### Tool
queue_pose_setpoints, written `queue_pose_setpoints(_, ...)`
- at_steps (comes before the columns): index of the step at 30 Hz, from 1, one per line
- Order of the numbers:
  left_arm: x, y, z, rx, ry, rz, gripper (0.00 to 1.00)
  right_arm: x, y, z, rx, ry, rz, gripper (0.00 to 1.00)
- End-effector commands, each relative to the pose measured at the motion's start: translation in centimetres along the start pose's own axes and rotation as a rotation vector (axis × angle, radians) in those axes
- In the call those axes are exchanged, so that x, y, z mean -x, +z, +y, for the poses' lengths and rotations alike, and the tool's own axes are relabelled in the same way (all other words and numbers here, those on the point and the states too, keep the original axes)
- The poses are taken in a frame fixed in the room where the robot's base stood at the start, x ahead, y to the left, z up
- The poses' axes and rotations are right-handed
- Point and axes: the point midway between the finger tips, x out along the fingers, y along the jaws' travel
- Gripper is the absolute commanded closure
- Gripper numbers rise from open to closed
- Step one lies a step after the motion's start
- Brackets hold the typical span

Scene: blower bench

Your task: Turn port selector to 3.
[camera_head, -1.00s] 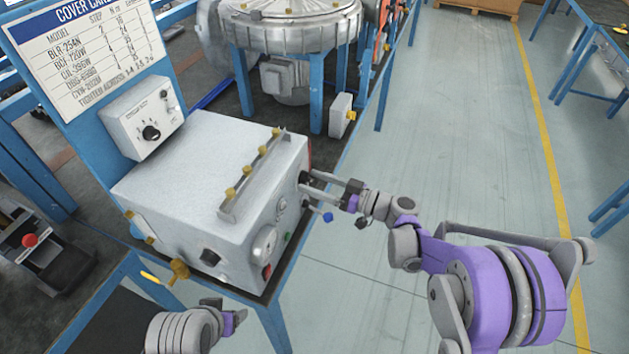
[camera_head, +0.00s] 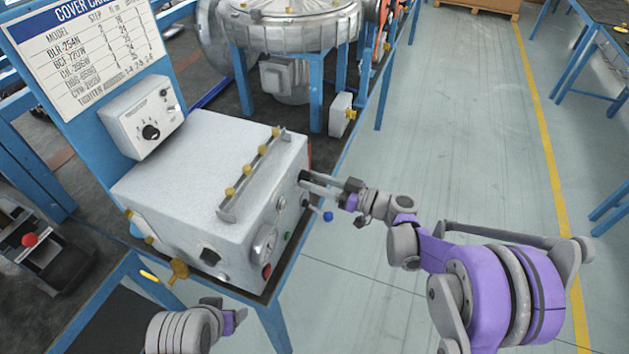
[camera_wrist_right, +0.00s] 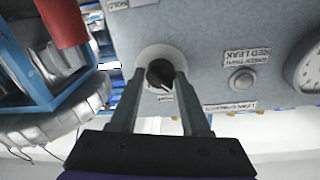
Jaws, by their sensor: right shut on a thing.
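The port selector looks to be the black round knob (camera_wrist_right: 159,72) on a pale round base, on the grey panel in the right wrist view; a small light mark shows on its edge. Its label is mostly hidden, so I cannot read its setting. My right gripper (camera_head: 306,181) reaches the right-hand face of the white box (camera_head: 200,165). Its two fingers stand on either side of the knob and are shut on it. My left gripper (camera_head: 237,317) is low in the head view, apart from the box; its jaws cannot be made out.
A blue-tipped lever (camera_head: 328,216) sticks out just below my right gripper. A gauge (camera_wrist_right: 305,70) and a "RED LEAK" button (camera_wrist_right: 241,80) share the panel. A smaller box with a dial (camera_head: 141,117) stands behind.

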Motion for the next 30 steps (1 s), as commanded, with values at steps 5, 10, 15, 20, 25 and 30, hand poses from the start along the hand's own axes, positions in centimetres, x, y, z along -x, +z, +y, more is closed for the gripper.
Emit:
queue_pose_setpoints(5,-0.2,0.1,0.0,0.0,0.0,-0.001,0.3,0.0,0.0,0.0,-0.063,0.0,-0.005,1.0)
queue_pose_setpoints(10,-0.5,0.4,0.0,0.0,0.0,-0.002,0.3,0.0,0.1,-0.1,-0.177,0.002,-0.013,1.0)
queue_pose_setpoints(15,-0.9,0.6,0.0,0.0,0.0,-0.004,0.3,0.0,0.0,-0.1,-0.329,0.005,-0.024,1.0)
queue_pose_setpoints(20,-1.3,0.9,0.0,0.0,0.0,-0.005,0.3,0.0,0.0,-0.1,-0.482,0.007,-0.034,1.0)
queue_pose_setpoints(25,-1.6,1.1,0.0,0.0,0.0,-0.007,0.3,0.0,-0.1,-0.1,-0.643,0.01,-0.046,1.0)
queue_pose_setpoints(30,-2.0,1.3,0.0,0.0,0.0,-0.008,0.3,0.0,-0.1,0.0,-0.805,0.013,-0.057,1.0)
